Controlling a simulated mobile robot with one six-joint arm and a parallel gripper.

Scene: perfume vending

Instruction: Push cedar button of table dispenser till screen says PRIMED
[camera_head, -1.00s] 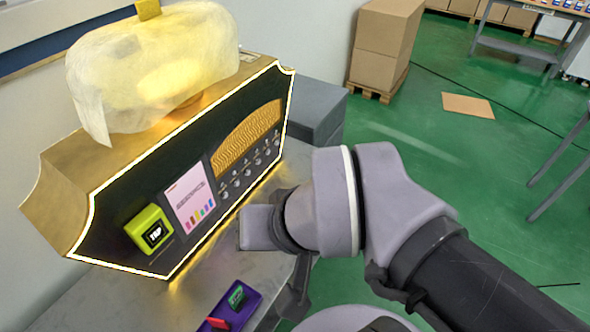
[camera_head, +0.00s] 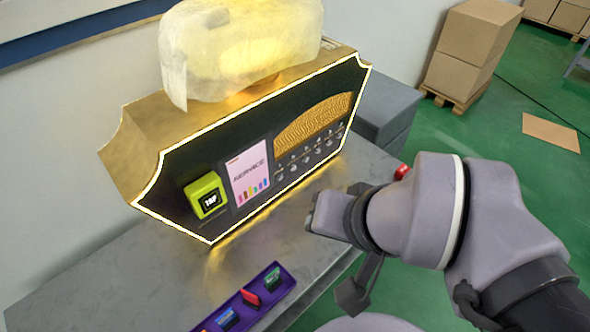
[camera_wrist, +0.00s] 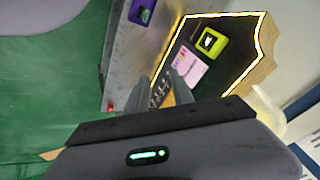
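The table dispenser (camera_head: 262,138) is a gold and black cabinet with a glowing yellow edge, standing on the metal table. Its screen (camera_head: 249,172) seems to read SERVICE above several coloured bars. Several small round buttons (camera_head: 307,157) run in a row below a gold wavy panel; their labels are too small to read, so I cannot tell which is cedar. My gripper (camera_wrist: 168,78) points at the dispenser front in the wrist view, its two grey fingers apart with nothing between them. In the head view, it is apart from the button row, in front and to the right.
A yellow-green TAP box (camera_head: 206,196) is on the dispenser's left front. A purple tray (camera_head: 256,297) with small coloured items lies at the table's front. A small red object (camera_head: 402,172) is behind my wrist. Grey boxes (camera_head: 386,112) stand beyond the dispenser.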

